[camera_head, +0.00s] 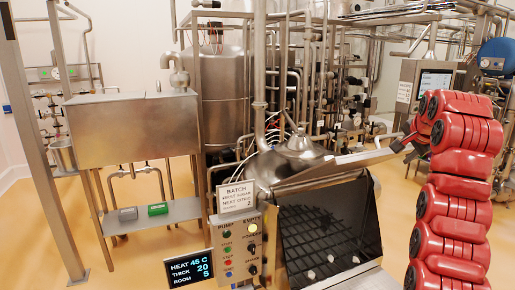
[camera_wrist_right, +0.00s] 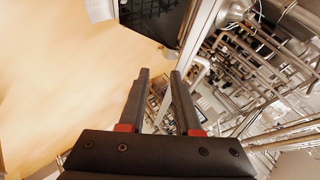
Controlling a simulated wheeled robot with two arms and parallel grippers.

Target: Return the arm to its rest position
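My right arm, red with black joints, rises along the right side of the head view. Its small dark gripper (camera_head: 400,142) is at the arm's upper left, beside the far right end of the steel ledge of the hopper (camera_head: 330,230). I cannot tell from the head view whether it touches the ledge. In the right wrist view the two dark fingers of the gripper (camera_wrist_right: 160,73) stand apart with nothing between them. My left gripper is in neither view.
A control panel (camera_head: 240,248) with buttons, a batch sign (camera_head: 237,196) and a dark display (camera_head: 190,268) stand left of the hopper. A steel tank (camera_head: 135,128) and shelf (camera_head: 160,216) are further left. Dense pipework fills the back. Tan floor (camera_head: 135,258) is open at lower left.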

